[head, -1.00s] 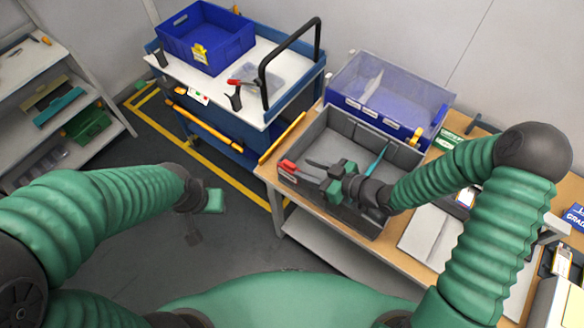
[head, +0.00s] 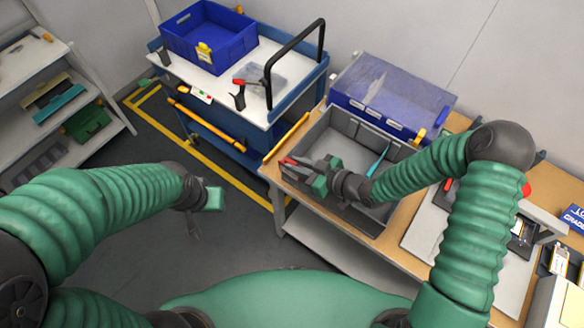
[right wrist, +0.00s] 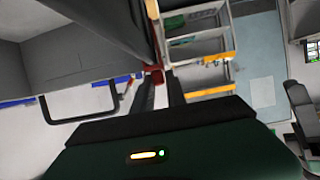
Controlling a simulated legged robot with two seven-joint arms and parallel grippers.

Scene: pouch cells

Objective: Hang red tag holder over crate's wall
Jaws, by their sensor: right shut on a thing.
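The grey crate (head: 365,130) stands on the wooden table, open at the top. My right gripper (head: 300,162) is at the crate's left end, close to its left wall. It is shut on the red tag holder (head: 287,161), a small red piece at its fingertips. In the right wrist view the red tag holder (right wrist: 154,75) shows between the ends of the two dark fingers, beside a grey wall. Whether it touches the wall I cannot tell. My left gripper (head: 192,222) hangs over the floor at the left, away from the crate; its jaws are too unclear to read.
A teal stick-like item (head: 377,162) lies in the crate. A blue box with a clear lid (head: 390,95) stands behind it. A blue cart (head: 215,92) with a blue bin (head: 207,40) is at the back left. Shelves (head: 60,100) stand at far left.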

